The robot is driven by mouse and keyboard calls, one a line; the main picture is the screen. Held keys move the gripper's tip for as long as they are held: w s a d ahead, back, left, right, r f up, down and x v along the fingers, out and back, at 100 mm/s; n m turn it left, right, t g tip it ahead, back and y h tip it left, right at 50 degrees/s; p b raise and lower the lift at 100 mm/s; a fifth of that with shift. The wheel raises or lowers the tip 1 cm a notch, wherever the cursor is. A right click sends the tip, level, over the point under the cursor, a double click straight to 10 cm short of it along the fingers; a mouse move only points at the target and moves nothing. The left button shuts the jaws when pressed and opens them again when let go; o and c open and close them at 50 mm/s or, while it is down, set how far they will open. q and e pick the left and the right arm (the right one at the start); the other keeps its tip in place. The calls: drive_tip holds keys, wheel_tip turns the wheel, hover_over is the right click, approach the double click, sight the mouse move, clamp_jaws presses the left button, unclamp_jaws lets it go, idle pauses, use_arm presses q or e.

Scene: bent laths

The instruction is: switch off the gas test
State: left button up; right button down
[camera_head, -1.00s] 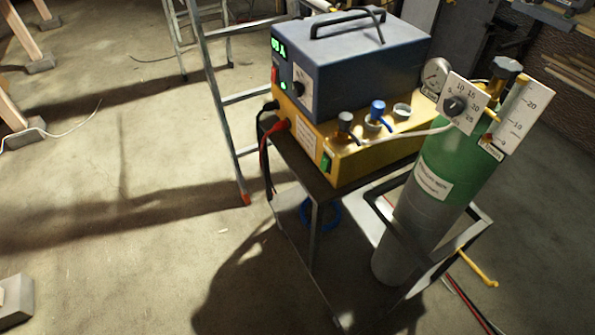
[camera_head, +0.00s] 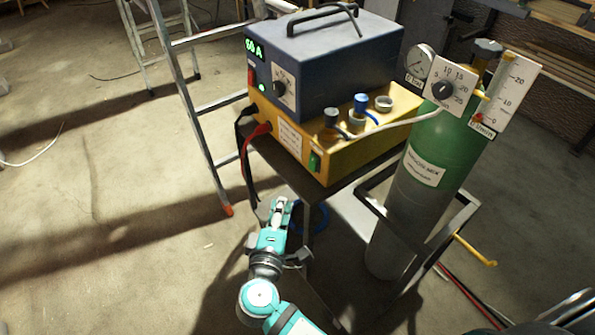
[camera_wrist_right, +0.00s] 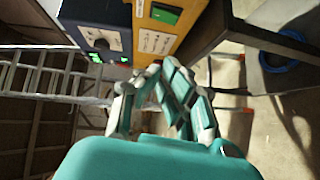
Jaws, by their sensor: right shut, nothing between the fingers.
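The yellow gas unit (camera_head: 350,140) stands on the cart under a blue-grey power source. Its green rocker switch (camera_head: 314,162) is on the front face, right of a white label; it also shows in the wrist view (camera_wrist_right: 165,14) at the top. The switch's tilt is too small to read. My right gripper (camera_head: 281,204) is shut and empty, below and left of the switch, in front of the cart and clear of it. Its fingers (camera_wrist_right: 160,70) fill the middle of the wrist view. My left gripper is not in view.
A green and grey gas cylinder (camera_head: 412,190) with a dial gauge (camera_head: 420,60) and flow scale stands right of the cart. Black and red cables (camera_head: 247,160) hang at the unit's left. A ladder (camera_head: 195,110) stands left. Floor at left is mostly clear.

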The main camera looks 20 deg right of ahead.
sight(313, 163)
drive_tip(key=x, duration=0.4)
drive_tip(key=d+p+x, duration=0.1)
drive_tip(key=x, duration=0.3)
drive_tip(key=s+d+p+x, duration=0.1)
drive_tip(key=x, duration=0.3)
drive_tip(key=shift+w+d+f, duration=0.3)
drive_tip(key=shift+d, duration=0.1)
drive_tip(key=shift+f, duration=0.1)
